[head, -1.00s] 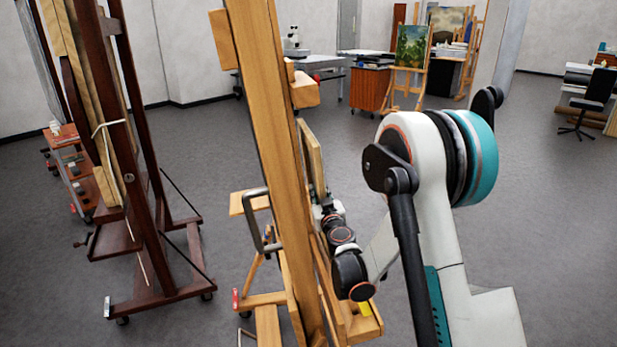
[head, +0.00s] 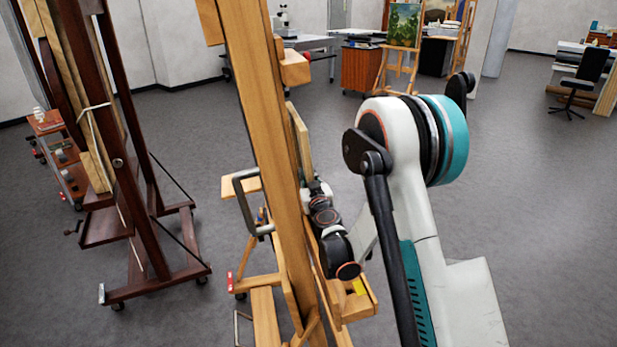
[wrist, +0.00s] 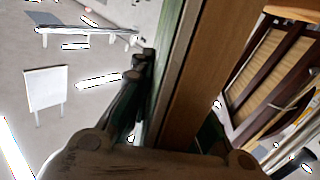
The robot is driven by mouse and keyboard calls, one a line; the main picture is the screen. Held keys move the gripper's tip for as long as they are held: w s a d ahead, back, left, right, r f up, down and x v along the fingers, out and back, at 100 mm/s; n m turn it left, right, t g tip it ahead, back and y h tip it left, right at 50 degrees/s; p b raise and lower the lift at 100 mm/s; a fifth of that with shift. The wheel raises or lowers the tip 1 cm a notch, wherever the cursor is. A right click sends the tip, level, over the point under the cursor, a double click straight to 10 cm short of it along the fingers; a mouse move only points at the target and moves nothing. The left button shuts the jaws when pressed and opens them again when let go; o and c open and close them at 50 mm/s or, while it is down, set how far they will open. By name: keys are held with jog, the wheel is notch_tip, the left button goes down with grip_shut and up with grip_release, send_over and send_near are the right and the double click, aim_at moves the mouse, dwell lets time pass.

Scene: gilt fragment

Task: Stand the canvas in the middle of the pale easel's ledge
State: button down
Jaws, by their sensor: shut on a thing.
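The pale easel (head: 263,135) is light wood and stands upright in the middle of the head view. Its ledge (head: 358,305) shows low at the right of the post, partly covered by my arm. The canvas (head: 302,140) is seen almost edge-on, upright, just right of the post. My gripper (head: 314,186) is at its lower part and shut on it. In the wrist view the canvas (wrist: 207,75) is a brown edge with a dark green side, rising from between my fingers. Whether the canvas touches the post or the ledge, I cannot tell.
A dark wooden easel (head: 135,170) stands close at left, with a small red cart (head: 48,125) behind it. A grey metal handle (head: 247,205) sticks out left of the pale easel. Another easel with a painting (head: 404,25) stands far back. The floor at right is open.

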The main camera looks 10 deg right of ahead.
jog(key=c, duration=1.5)
grip_release()
jog(key=shift+a, duration=0.35)
jog(key=shift+o, duration=0.3)
jog(key=shift+a, duration=0.15)
jog(key=shift+s+f, duration=0.1)
jog(key=shift+s, duration=0.4)
jog(key=s, duration=0.6)
jog(key=shift+s, duration=0.25)
jog(key=shift+s, duration=0.1)
